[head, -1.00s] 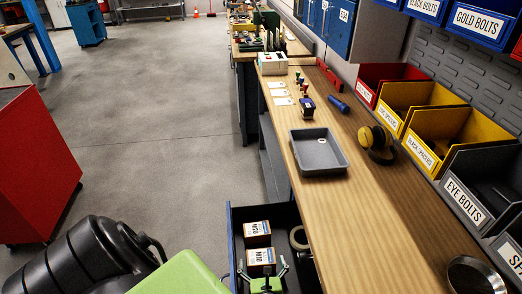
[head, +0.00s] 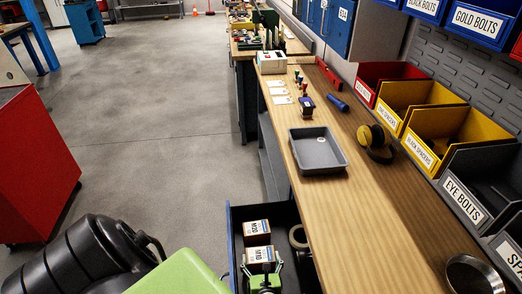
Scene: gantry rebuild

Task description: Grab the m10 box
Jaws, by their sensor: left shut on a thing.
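The M10 box (head: 260,255) is a small white and brown carton in the open drawer (head: 233,238) under the workbench. The M20 box (head: 257,229), a similar carton, stands just behind it. My left gripper (head: 263,270) is at the near side of the M10 box, with its fingers at the box's two sides, shut on it. The gripper and my green arm cover the box's lower part. I do not see my right gripper.
A roll of tape (head: 298,237) lies in the drawer to the right of the boxes. The wooden bench (head: 370,222) runs along the right, with a grey tray (head: 318,151) and earmuffs (head: 375,141) on it. Part bins line the wall. The floor at left is mostly clear.

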